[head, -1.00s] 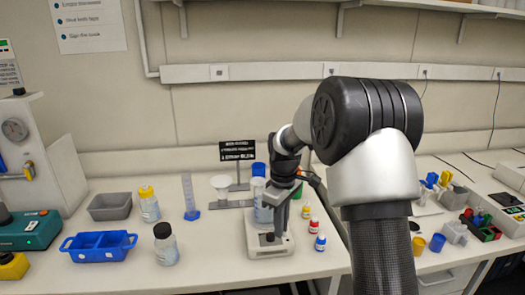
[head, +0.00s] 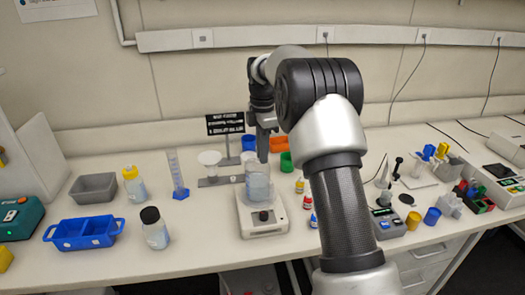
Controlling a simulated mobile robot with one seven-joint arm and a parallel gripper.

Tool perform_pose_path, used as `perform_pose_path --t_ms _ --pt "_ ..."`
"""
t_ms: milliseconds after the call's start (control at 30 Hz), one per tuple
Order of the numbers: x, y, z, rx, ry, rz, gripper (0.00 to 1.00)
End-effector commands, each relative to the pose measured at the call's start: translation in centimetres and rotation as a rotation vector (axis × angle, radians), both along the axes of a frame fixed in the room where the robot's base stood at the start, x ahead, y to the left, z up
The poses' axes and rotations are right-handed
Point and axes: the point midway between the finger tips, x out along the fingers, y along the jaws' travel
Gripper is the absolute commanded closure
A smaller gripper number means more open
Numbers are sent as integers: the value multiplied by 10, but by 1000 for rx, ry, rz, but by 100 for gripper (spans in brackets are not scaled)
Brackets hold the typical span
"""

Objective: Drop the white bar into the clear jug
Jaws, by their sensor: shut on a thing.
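The clear jug (head: 258,186) stands upright on a white stirrer plate (head: 264,222) with a dark knob at its front, in the middle of the bench. My gripper (head: 263,157) points down right over the jug, its fingertips at about the height of the rim. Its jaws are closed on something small. The white bar itself is too small or hidden to make out between the fingers. I cannot tell if the fingertips are inside the rim or just behind it.
Left of the jug stand a grey stand with a white funnel (head: 209,158), a blue-based cylinder (head: 177,172), a dark-capped bottle (head: 154,228) and a blue tray (head: 83,232). Small capped vials (head: 308,203) and a green cup (head: 287,162) are close on the right.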

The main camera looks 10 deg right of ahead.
Motion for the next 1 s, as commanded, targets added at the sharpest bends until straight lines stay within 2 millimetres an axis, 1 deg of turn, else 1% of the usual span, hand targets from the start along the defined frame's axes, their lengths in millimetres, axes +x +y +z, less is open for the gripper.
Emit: perform_pose_path --t_ms 33,133,233,467,500,567,600,633,867,1000 --pt "0 0 -12 0 0 0 100" --pt "0 0 -20 0 0 0 100" --pt "0 0 -23 0 0 -1 100" --pt "0 0 -22 0 0 -1 100" --pt "0 0 -22 0 0 -1 86" --pt "0 0 -22 0 0 -1 76" --pt "0 0 -22 0 0 -1 69" --pt "0 0 -22 0 0 -1 68" --pt "0 0 -22 0 0 -1 68" --pt "0 0 -16 -1 -2 -1 68"
